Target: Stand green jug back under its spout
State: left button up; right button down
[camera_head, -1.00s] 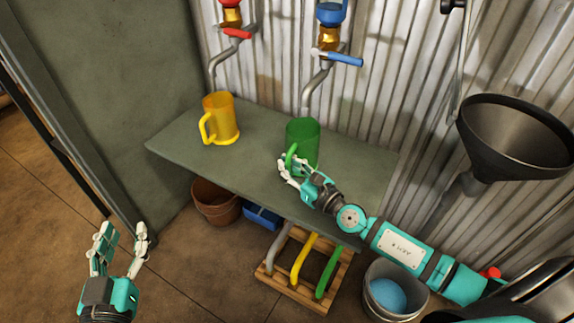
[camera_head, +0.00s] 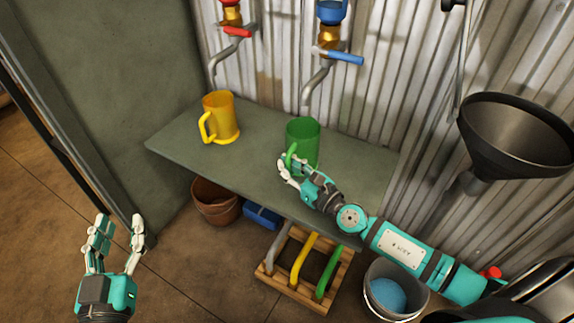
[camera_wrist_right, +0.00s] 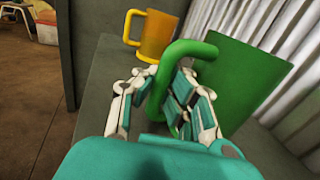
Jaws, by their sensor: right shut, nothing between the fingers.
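The green jug (camera_head: 306,133) stands upright on the grey-green shelf (camera_head: 255,152), below the curved spout (camera_head: 309,92) with the blue lever. Its handle faces the front left. My right gripper (camera_head: 290,167) is at the jug's handle, shut with nothing held. In the right wrist view, the jug (camera_wrist_right: 245,85) fills the upper right. My left gripper (camera_head: 117,236) is open and empty at the lower left, away from the shelf.
A yellow jug (camera_head: 223,118) stands on the shelf to the left, under the red-levered spout (camera_head: 218,68). A black funnel (camera_head: 517,140) is at the right. A wooden pallet rack (camera_head: 285,289), brown bucket (camera_head: 215,203) and grey bucket (camera_head: 391,312) are on the floor below.

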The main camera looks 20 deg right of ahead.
jog(key=c, duration=2.1)
grip_release()
jog(key=o, duration=0.7)
jog(key=shift+f, duration=0.1)
